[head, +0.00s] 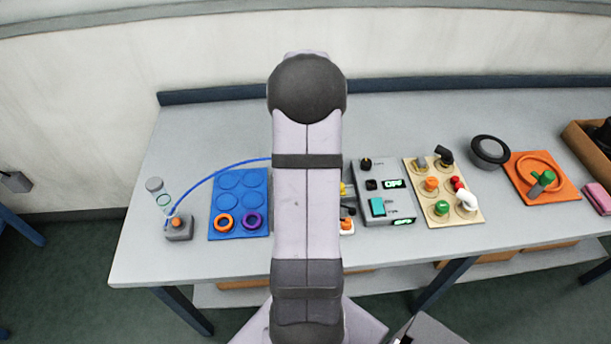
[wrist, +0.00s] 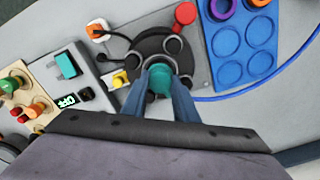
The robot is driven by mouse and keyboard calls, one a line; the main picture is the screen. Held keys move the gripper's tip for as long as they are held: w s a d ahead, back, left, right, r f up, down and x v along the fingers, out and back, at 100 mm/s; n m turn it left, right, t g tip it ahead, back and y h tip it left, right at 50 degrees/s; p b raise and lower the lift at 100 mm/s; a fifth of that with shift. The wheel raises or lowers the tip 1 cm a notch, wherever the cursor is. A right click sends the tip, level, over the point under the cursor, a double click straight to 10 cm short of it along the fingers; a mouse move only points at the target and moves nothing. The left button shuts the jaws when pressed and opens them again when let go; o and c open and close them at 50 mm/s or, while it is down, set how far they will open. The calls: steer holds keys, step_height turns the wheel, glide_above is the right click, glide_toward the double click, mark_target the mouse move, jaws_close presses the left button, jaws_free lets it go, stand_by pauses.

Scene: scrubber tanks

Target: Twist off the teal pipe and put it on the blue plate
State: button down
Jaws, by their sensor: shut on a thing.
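The teal pipe (wrist: 160,78) stands between the two fingers of my gripper (wrist: 160,88) in the wrist view. My gripper is shut on it, seen from above. Below it is a dark round base (wrist: 150,45) with several black round fittings; I cannot tell whether the pipe is still seated in it. The blue plate (wrist: 239,41) lies to the upper right in the wrist view, with empty round recesses. In the head view the blue plate (head: 240,200) is left of my arm. There my arm hides the pipe, the base and my gripper.
An orange ring (head: 223,222) and a purple ring (head: 251,218) lie on the blue plate. A blue hose (head: 207,172) curves past its back edge. A red knob (wrist: 184,13) stands beside the base. A grey control box (head: 385,178) and a tan fittings board (head: 470,214) are to the right.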

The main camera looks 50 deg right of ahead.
steer(key=shift+n, duration=0.3)
steer(key=shift+n, duration=0.4)
steer(key=shift+p, duration=0.3)
steer(key=shift+n, duration=0.3)
steer(key=shift+c, duration=2.2)
jaws_free()
steer(key=shift+r, duration=0.1)
steer(key=shift+r+p, duration=3.1)
steer(key=shift+r, duration=0.35)
